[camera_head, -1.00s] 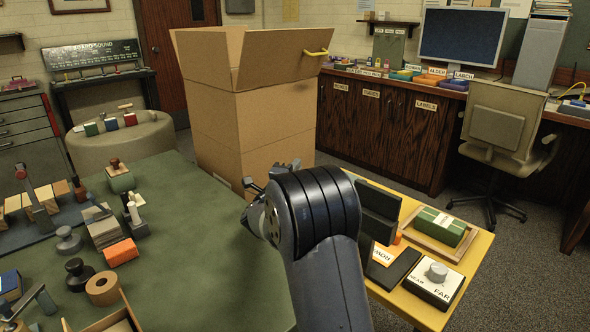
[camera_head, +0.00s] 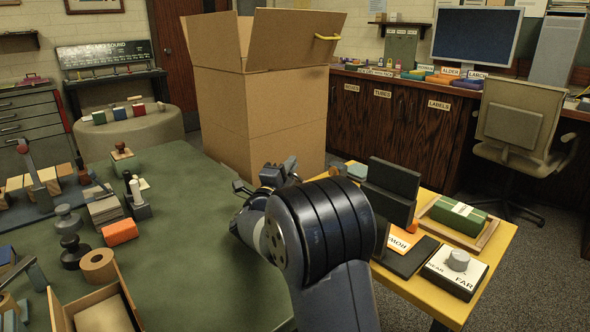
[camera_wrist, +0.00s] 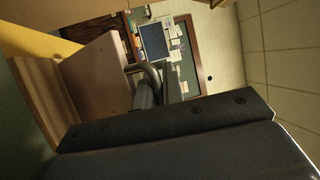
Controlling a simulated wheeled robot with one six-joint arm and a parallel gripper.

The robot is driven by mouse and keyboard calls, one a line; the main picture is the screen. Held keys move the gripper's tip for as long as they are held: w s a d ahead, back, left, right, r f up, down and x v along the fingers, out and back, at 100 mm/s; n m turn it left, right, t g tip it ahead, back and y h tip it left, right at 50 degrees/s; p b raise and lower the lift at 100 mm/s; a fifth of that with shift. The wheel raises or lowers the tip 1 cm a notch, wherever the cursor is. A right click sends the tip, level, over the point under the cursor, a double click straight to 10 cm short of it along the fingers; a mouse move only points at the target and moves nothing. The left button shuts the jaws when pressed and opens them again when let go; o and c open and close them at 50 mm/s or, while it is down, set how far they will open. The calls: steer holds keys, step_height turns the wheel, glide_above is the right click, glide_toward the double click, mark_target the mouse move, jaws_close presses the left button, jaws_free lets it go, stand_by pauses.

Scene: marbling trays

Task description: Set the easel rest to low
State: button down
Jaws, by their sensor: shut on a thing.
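The easel (camera_head: 390,183) is a dark upright panel with a flat dark base (camera_head: 410,257) on the yellow table. An orange knob (camera_head: 412,226) and an orange lettered card (camera_head: 401,241) are at its foot. The rest's setting is not readable. My gripper (camera_head: 275,174) is left of the easel and apart from it, partly hidden by my wrist in the head view. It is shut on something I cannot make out. In the wrist view, a dark bar with small holes (camera_wrist: 190,122) crosses the lower part, with a grey curved piece (camera_wrist: 148,75) above it.
The yellow table (camera_head: 490,262) also bears a green block (camera_head: 460,217) in a wooden tray (camera_head: 487,238) and a near-far dial box (camera_head: 455,272). A tall cardboard box (camera_head: 260,110) stands behind my gripper. The green table (camera_head: 200,260) at left holds stamps and blocks; its middle is bare.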

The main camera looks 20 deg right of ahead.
steer(key=shift+a+r, duration=0.1)
steer(key=shift+r, duration=0.1)
steer(key=c, duration=1.8)
jaws_free()
steer(key=shift+a, duration=0.1)
steer(key=r+v, duration=0.1)
steer(key=v, duration=0.3)
steer(key=r+p+v, duration=0.1)
steer(key=v, duration=0.8)
steer(key=shift+s+a+r, duration=0.2)
steer(key=shift+a+r, duration=0.1)
steer(key=shift+r, duration=0.1)
steer(key=shift+f+x, duration=0.3)
steer(key=shift+x, duration=0.85)
steer(key=shift+f+x, duration=0.25)
steer(key=shift+x, duration=0.9)
steer(key=shift+f+x, duration=0.3)
steer(key=shift+x, duration=0.9)
steer(key=shift+w+d, duration=0.1)
steer(key=shift+d, duration=0.05)
